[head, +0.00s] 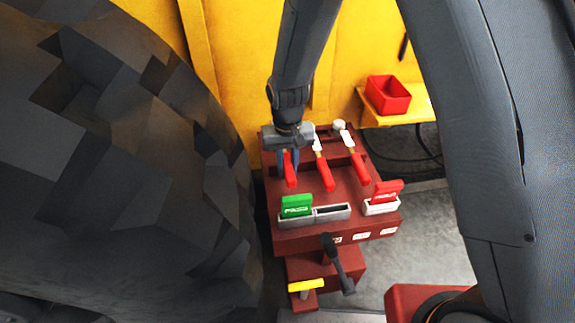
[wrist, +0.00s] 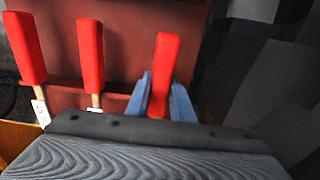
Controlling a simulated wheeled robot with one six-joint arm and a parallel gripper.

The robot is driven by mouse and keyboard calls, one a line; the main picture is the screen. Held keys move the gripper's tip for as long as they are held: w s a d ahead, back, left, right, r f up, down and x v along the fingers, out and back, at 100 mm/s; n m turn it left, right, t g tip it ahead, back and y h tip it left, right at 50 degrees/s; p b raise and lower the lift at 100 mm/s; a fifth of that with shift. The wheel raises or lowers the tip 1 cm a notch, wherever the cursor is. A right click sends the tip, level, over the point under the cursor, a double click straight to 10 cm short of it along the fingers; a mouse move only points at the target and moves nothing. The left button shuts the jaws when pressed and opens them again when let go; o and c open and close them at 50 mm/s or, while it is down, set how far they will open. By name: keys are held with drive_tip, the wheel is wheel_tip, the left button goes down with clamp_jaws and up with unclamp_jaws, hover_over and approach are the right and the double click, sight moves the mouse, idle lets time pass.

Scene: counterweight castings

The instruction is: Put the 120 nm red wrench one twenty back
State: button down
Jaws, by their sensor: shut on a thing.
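Three red-handled wrenches are at the back of a dark red stand (head: 318,215). My gripper (head: 291,160) is at the left one (head: 291,180), its blue fingers shut on the red handle. In the wrist view the held red wrench (wrist: 164,60) is between the blue fingers of my gripper (wrist: 160,95), and its far end is hidden. The middle wrench (head: 327,178) and the right wrench (head: 360,170) lean in the stand, apart from my gripper. I cannot read which wrench is the 120 nm one, or tell whether the held wrench touches the stand.
A green block (head: 296,206) and a red block (head: 387,190) sit in holders at the stand's front. A black lever (head: 335,258) and a yellow bar (head: 306,285) are lower. A large dark faceted casting (head: 120,180) fills the left. A red bin (head: 388,96) is behind right.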

drive_tip(key=shift+f+b, duration=0.7)
drive_tip(key=shift+f, duration=1)
idle(0.6)
drive_tip(key=c, duration=1.5)
unclamp_jaws()
drive_tip(key=shift+s, duration=0.1)
drive_tip(key=shift+o, duration=0.2)
drive_tip(key=shift+f, duration=0.1)
wheel_tip(320, 180, up, 8)
drive_tip(key=shift+f+b, duration=0.1)
drive_tip(key=shift+b, duration=0.65)
drive_tip(key=shift+r+p, duration=2.8)
drive_tip(key=shift+r, duration=0.8)
